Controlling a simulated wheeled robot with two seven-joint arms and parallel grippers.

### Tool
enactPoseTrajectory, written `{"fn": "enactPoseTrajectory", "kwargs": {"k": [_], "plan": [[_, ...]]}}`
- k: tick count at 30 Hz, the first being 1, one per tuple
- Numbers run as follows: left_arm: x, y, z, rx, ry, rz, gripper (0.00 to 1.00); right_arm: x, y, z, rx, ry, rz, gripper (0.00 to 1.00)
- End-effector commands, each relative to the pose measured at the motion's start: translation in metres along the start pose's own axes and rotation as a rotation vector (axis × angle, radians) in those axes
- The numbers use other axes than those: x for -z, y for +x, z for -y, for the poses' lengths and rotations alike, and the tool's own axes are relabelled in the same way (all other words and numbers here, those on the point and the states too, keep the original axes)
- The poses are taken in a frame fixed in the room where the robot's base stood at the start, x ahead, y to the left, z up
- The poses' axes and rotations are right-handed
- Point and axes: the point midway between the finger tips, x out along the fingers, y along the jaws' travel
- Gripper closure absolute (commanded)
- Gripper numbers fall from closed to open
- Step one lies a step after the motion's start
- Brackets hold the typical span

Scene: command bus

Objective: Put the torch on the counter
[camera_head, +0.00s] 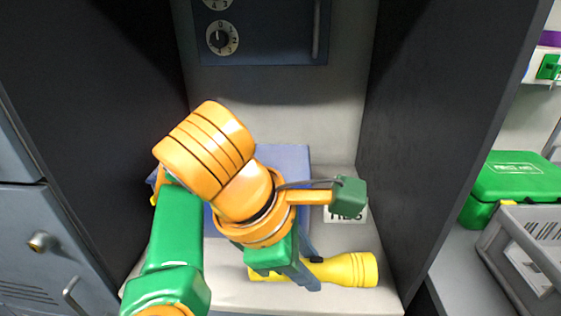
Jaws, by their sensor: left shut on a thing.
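The yellow torch (352,269) lies level, its wide head to the right, near the front of the pale counter (385,297) in the recess. My left gripper (312,272) reaches down from above and is shut on the torch's middle. My orange and green arm hides part of the torch's left side. I cannot tell whether the torch touches the counter or is just above it. My right gripper is not in view.
A blue object (287,154) stands behind my arm, mostly hidden, near a white lettered label (347,214). Dark walls bound the recess on both sides. A dark blue panel with dials (262,38) is at the back. A green case (515,178) and grey crate (522,245) stand right.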

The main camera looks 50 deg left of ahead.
Motion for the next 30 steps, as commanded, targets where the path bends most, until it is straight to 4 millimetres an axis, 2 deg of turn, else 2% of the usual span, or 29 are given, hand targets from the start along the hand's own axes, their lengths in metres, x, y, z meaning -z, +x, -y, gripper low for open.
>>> {"fn": "enactPoseTrajectory", "kwargs": {"k": [5, 8, 11, 15, 17, 19, 25, 30], "plan": [[-0.001, 0.002, -0.002, 0.003, 0.004, -0.003, 1.0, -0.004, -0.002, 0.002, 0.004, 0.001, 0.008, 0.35], [-0.006, 0.013, -0.011, 0.008, 0.002, -0.008, 1.0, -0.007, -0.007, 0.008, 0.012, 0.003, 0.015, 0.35], [-0.012, 0.035, -0.026, 0.011, 0.0, -0.009, 1.0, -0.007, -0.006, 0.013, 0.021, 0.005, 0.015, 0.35], [-0.026, 0.077, -0.057, 0.011, -0.002, -0.005, 1.0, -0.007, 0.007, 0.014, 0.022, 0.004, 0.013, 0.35], [-0.025, 0.101, -0.063, 0.011, 0.001, -0.006, 1.0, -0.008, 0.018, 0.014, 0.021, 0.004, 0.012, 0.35], [-0.027, 0.116, -0.071, 0.007, -0.001, -0.007, 1.0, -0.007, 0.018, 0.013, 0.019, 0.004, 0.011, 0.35], [-0.028, 0.147, -0.084, 0.003, 0.001, -0.004, 1.0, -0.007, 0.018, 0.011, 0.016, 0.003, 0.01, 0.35], [-0.018, 0.172, -0.078, 0.001, 0.004, -0.004, 1.0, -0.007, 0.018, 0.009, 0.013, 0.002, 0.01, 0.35]]}}
